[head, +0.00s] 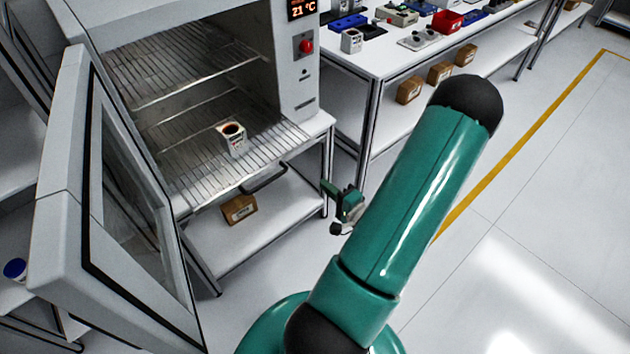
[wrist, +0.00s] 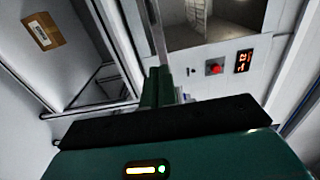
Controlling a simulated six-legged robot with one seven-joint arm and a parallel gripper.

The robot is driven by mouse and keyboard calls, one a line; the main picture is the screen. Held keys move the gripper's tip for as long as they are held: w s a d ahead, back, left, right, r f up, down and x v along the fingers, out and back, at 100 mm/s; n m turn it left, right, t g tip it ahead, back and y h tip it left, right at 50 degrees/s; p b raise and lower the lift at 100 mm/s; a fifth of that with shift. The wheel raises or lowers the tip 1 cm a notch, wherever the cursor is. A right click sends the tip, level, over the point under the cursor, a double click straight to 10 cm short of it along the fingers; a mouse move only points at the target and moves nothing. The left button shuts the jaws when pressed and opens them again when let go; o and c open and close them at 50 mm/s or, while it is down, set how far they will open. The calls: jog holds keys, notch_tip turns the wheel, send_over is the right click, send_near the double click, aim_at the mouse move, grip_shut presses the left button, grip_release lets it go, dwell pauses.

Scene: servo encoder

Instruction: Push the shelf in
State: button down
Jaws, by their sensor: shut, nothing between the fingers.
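The wire shelf (head: 205,178) sticks out of the open chamber toward the front, with a dark handle (head: 263,179) at its front edge. A small white part with a dark round top (head: 232,139) stands upright on the shelf. My gripper (head: 328,188) is to the right of the handle, apart from it, in front of the stand's right leg. It is shut and empty. In the wrist view my gripper's fingers (wrist: 160,75) are together and point toward the chamber front. The shelf is hard to make out in that view.
The chamber door (head: 130,210) stands wide open at the left. The control panel has a red button (head: 306,46). A cardboard box (head: 239,208) lies on the stand's lower level. A workbench (head: 385,60) with several parts stands at the back right. The floor at right is clear.

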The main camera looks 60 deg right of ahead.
aim_at(291, 156)
jog(key=x, duration=1.3)
jog(key=shift+w+f, duration=0.1)
jog(key=shift+w, duration=0.15)
